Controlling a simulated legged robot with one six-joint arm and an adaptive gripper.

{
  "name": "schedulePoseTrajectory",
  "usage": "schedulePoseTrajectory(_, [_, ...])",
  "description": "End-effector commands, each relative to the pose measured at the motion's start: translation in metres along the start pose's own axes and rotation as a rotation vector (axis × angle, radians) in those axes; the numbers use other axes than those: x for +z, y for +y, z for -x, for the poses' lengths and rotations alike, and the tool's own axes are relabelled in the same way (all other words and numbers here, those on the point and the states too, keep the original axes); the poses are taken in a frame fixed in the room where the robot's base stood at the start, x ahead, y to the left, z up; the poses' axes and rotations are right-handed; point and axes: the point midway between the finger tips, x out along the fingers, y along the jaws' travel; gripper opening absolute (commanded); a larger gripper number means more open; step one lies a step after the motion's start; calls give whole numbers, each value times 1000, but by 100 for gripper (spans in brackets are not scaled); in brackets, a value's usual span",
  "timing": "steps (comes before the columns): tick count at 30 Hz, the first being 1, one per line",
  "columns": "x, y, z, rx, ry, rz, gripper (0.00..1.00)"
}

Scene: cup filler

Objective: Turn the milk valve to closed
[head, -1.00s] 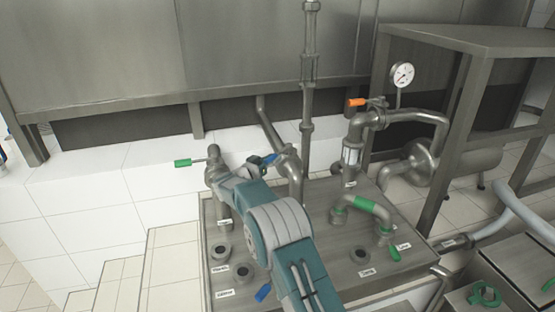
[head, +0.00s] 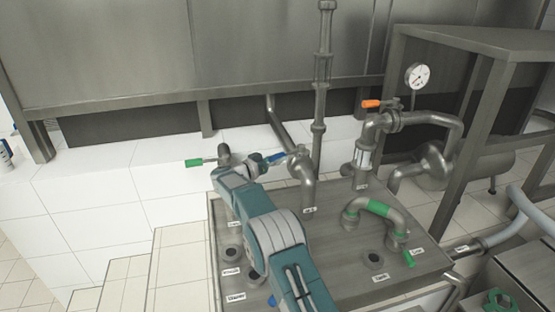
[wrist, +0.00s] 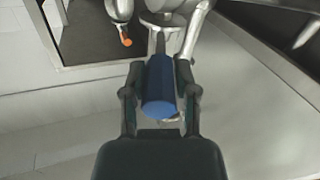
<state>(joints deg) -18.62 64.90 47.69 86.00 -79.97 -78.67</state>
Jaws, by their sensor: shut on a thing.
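A blue valve handle (head: 277,158) sits on the pipework at the back of the metal table in the head view. I cannot read its label, so I cannot tell from the pictures that it is the milk valve. In the wrist view the blue handle (wrist: 160,88) lies between the two fingers of my gripper (wrist: 161,72), which is shut on it. In the head view my gripper (head: 257,164) reaches the handle from the left, and my arm partly covers the valve area.
A green handle (head: 194,162) sticks out left of my gripper. A vertical pipe (head: 319,120) rises just right of the blue handle. An orange handle (head: 371,104), a pressure gauge (head: 417,76) and a green-banded bent pipe (head: 380,209) stand further right.

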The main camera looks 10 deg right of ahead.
Motion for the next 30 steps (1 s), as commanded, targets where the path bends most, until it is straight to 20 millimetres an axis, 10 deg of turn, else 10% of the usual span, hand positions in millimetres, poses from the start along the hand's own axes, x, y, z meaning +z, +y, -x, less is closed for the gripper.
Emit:
schedulePoseTrajectory(2, [-4, -1, 3, -5, 5, -5, 0])
schedulePoseTrajectory(3, [-4, -1, 3, -4, 5, -6, 47])
schedulePoseTrajectory(5, [-4, -1, 2, -4, 5, -6, 72])
schedulePoseTrajectory(19, [-9, 2, -1, -1, 3, -6, 72])
schedulePoseTrajectory(30, [-76, 17, 3, -3, 4, -10, 72])
